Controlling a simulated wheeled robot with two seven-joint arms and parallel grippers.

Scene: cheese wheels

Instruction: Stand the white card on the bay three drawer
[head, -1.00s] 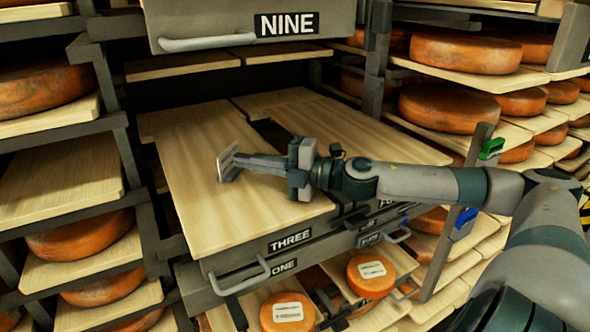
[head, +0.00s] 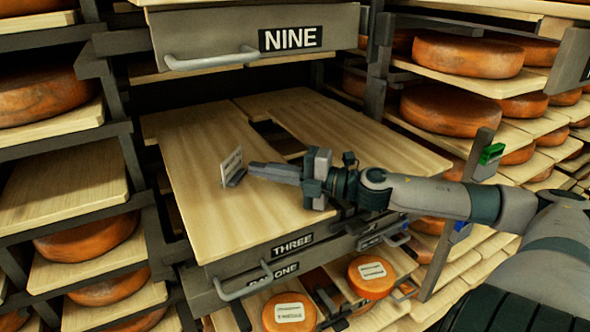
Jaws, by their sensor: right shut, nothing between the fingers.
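The white card (head: 231,167) stands upright, leaning slightly, on the wooden board of the bay three drawer (head: 205,215), with dark print on its face and a dark foot at its base. The drawer is pulled out, and its front carries a THREE label (head: 293,246). My right gripper (head: 252,171) comes in from the right, low over the board. Its fingers are shut and empty, with the tips just right of the card; I cannot tell whether they touch it. My left gripper is not in view.
The NINE drawer (head: 262,36) overhangs the back of the board. A dark gap (head: 277,140) splits the board from another at right. Below, cheese wheels (head: 371,276) with labels lie in a lower drawer. A post with a green clip (head: 491,154) stands at right.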

